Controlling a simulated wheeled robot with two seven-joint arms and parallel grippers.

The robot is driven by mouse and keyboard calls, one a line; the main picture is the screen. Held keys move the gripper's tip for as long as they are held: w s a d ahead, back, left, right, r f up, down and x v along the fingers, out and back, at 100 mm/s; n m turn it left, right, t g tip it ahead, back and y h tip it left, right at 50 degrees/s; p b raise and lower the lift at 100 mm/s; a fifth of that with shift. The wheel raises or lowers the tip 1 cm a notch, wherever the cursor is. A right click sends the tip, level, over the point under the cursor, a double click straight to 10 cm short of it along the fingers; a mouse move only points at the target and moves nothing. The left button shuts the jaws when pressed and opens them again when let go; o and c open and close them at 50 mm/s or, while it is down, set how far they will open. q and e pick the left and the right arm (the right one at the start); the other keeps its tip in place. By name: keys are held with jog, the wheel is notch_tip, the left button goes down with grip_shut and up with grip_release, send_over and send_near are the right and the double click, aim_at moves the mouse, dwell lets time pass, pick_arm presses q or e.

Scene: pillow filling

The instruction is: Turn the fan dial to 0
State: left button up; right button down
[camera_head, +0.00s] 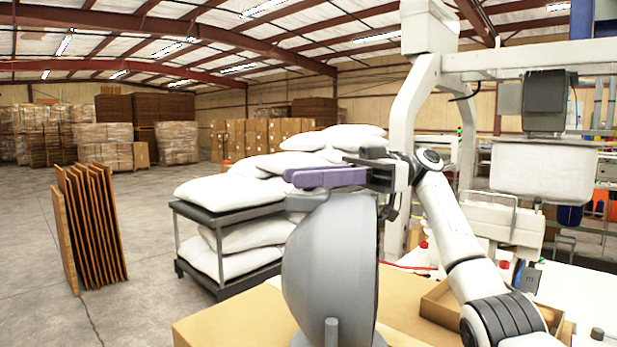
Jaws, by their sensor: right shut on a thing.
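The grey fan (330,265) stands in the middle foreground, its rounded head seen from the side. My right gripper (305,178), with purple fingers, reaches in from the right at the top of the fan head. Its fingers lie level across the top edge of the fan and are shut on a part there, which I take to be the fan dial. The fingers hide the dial, so its setting cannot be read. My left gripper is not in view.
A cardboard surface (225,318) lies under and around the fan. An open cardboard box (437,305) is right of it, beside my right forearm. A black rack (190,212) with white pillows (225,192) stands behind left. Brown boards (95,225) stand upright farther left.

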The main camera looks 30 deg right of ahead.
jog(key=shift+f+g, duration=0.2)
jog(key=shift+g, duration=0.1)
jog(key=c, duration=1.5)
grip_release()
jog(key=shift+c, duration=0.2)
jog(key=shift+r, duration=0.1)
